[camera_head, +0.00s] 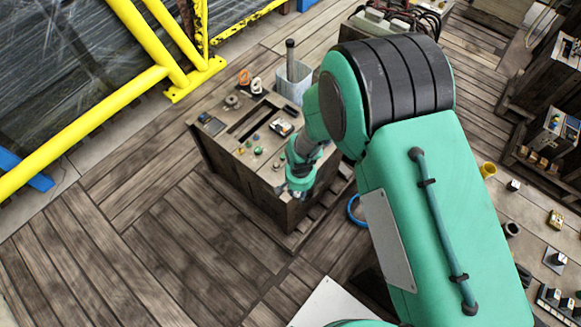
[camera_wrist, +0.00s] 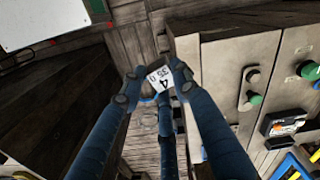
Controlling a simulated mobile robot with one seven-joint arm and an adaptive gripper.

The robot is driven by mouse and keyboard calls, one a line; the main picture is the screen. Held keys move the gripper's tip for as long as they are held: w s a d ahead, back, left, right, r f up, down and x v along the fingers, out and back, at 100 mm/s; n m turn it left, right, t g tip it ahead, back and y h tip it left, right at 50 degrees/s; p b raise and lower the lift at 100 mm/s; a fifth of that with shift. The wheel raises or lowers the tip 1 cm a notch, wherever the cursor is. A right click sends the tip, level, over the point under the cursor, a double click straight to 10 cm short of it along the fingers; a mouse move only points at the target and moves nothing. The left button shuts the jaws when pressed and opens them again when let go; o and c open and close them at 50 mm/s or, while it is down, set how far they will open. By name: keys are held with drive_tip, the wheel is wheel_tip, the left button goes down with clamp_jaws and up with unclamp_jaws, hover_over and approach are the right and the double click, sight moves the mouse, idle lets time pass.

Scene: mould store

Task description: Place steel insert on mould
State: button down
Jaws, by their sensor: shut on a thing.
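My gripper (camera_wrist: 157,84) is shut on a small dark grey piece with a white label printed with black figures, which I take to be the steel insert (camera_wrist: 164,80). The dark blue fingers hide part of it. In the head view my gripper (camera_head: 299,184) is at the near right edge of a wooden block-like stand (camera_head: 231,150); the piece is too small to make out there. The stand's pale top (camera_wrist: 222,66) lies to the right of the fingertips in the wrist view. I cannot tell which part is the mould.
The stand's top carries green knobs (camera_wrist: 255,99), a small black-and-white device (camera_head: 281,127), rings and a dark slot. A grey bin (camera_head: 294,82) stands behind it. Yellow railings (camera_head: 95,122) are at left. Plank floor at front left is clear. Shelves with parts are at right.

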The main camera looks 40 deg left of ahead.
drive_tip(key=w+a, duration=0.2)
drive_tip(key=a, duration=0.1)
drive_tip(key=w+a+b, duration=0.1)
drive_tip(key=w+a, duration=0.1)
drive_tip(key=a, duration=0.1)
drive_tip(key=w+a+f, duration=0.1)
drive_tip(key=w+a, duration=0.1)
drive_tip(key=a, duration=0.1)
drive_tip(key=shift+w+a+f+b, duration=0.1)
drive_tip(key=shift+w+b, duration=0.3)
drive_tip(key=shift+w+a, duration=0.35)
drive_tip(key=shift+a, duration=0.15)
drive_tip(key=shift+f+b, duration=0.55)
drive_tip(key=shift+f, duration=1.2)
drive_tip(key=shift+f, duration=0.1)
drive_tip(key=c, duration=1.3)
unclamp_jaws()
wheel_tip(320, 180, up, 12)
drive_tip(key=p, duration=0.2)
drive_tip(key=shift+p, duration=0.3)
